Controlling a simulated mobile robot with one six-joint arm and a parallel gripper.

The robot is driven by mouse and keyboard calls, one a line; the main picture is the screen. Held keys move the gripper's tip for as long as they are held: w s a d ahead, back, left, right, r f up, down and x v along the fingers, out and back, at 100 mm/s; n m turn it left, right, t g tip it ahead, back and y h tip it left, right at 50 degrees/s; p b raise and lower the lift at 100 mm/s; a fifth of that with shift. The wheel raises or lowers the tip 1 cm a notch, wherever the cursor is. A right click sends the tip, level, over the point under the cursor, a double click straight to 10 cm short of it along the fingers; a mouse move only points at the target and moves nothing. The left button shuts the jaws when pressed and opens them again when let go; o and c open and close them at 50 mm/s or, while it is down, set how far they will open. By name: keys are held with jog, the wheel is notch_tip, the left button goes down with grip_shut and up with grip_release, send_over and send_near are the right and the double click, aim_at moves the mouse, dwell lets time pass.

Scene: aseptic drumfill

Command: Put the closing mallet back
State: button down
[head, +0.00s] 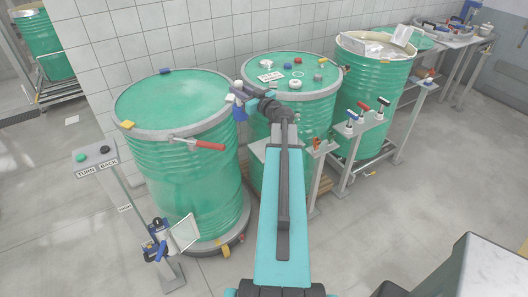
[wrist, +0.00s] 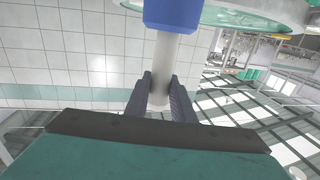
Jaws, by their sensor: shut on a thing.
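The closing mallet has a blue head (wrist: 173,14) and a pale handle (wrist: 163,62). My gripper (wrist: 161,88) is shut on the handle in the wrist view, one dark finger on each side. In the head view my gripper (head: 243,93) is between the left and middle drums, near rim height. I cannot make out a holder for the mallet.
A closed green drum (head: 172,100) with a red-handled clamp (head: 208,145) stands left. The middle drum (head: 305,92) carries small caps on its lid. An open drum (head: 378,75) is behind right. A control post (head: 98,165) stands front left.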

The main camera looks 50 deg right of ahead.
jog(key=s+a+f+m+g+h+b, duration=0.1)
jog(key=s+f+m+h+b, duration=0.1)
jog(key=s+f, duration=1.3)
notch_tip(320, 180, down, 3)
jog(key=shift+a+r+h+b, duration=0.1)
jog(key=shift+a+h+b, duration=0.35)
jog(key=shift+h, duration=0.25)
jog(key=shift+w+d+f+b, duration=0.3)
jog(key=shift+d+f+b, duration=0.05)
jog(key=shift+b, duration=1.35)
jog(key=w+d+b, duration=0.1)
jog(key=b, duration=0.6)
jog(key=shift+w+d+b, duration=0.1)
jog(key=shift+d+b, duration=0.1)
jog(key=shift+b, duration=0.1)
jog(key=w+d+b, duration=0.5)
jog(key=w+d, duration=0.3)
jog(key=d, duration=0.1)
jog(key=shift+d+f, duration=0.2)
jog(key=shift+f, duration=0.2)
jog(key=shift+w, duration=0.1)
